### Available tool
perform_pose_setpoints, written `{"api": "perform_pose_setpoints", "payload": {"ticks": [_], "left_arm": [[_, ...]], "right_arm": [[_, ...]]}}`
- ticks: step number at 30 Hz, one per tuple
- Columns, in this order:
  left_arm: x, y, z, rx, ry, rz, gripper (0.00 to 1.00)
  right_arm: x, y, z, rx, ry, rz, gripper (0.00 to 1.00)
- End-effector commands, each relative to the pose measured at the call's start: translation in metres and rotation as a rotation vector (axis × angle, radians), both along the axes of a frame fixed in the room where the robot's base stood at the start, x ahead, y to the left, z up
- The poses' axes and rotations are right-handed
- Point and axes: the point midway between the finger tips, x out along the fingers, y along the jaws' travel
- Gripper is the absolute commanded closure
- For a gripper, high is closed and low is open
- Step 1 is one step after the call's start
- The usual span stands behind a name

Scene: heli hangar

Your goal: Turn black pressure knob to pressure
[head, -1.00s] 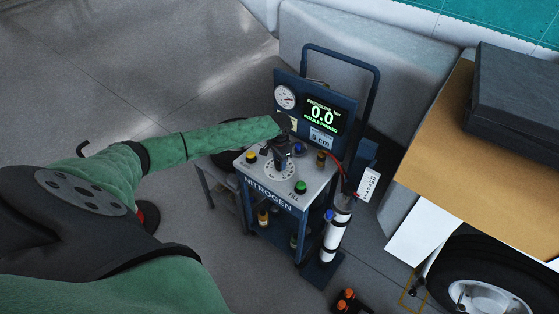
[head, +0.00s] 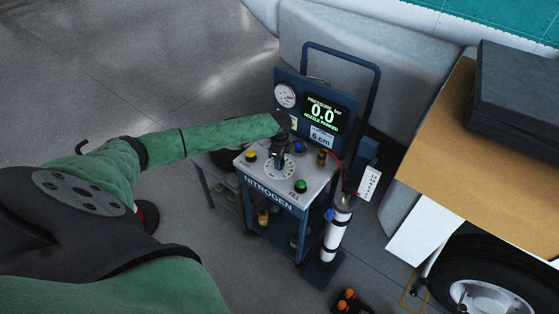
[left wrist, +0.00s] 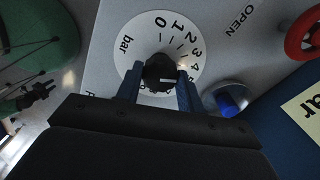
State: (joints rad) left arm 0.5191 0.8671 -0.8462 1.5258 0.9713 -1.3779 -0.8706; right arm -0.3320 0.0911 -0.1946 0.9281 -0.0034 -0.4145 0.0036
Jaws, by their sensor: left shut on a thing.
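The black pressure knob (left wrist: 160,73) sits at the centre of a white dial (left wrist: 138,40) with numbers and the word bar, in the left wrist view. My left gripper (left wrist: 160,88) is shut on the knob, one finger at each side. A light mark on the knob shows between the fingers; part of the dial's scale is hidden. In the head view the left gripper (head: 279,162) reaches down to the dial (head: 279,173) on top of the nitrogen cart (head: 270,193). The cart's display (head: 322,113) reads 0.0 and "nozzle parked". My right gripper is not seen.
A round gauge (head: 285,96) is on the panel. A white cylinder (head: 337,231) hangs at the cart's right. A brown table (head: 440,150) stands farther right.

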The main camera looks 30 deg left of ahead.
Motion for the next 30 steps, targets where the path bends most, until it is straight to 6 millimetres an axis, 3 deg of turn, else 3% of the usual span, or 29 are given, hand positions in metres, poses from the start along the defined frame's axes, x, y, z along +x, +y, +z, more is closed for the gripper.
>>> {"api": "perform_pose_setpoints", "payload": {"ticks": [11, 24, 30], "left_arm": [[0.001, 0.001, 0.000, 0.000, -0.003, -0.356, 0.85], [0.001, 0.000, 0.000, 0.001, -0.003, -0.706, 0.85], [0.001, 0.000, 0.001, 0.001, -0.004, -0.796, 0.85]], "right_arm": [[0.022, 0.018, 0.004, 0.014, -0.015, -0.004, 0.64], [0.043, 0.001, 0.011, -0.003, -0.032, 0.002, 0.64], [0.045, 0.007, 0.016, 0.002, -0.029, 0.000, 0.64]]}}
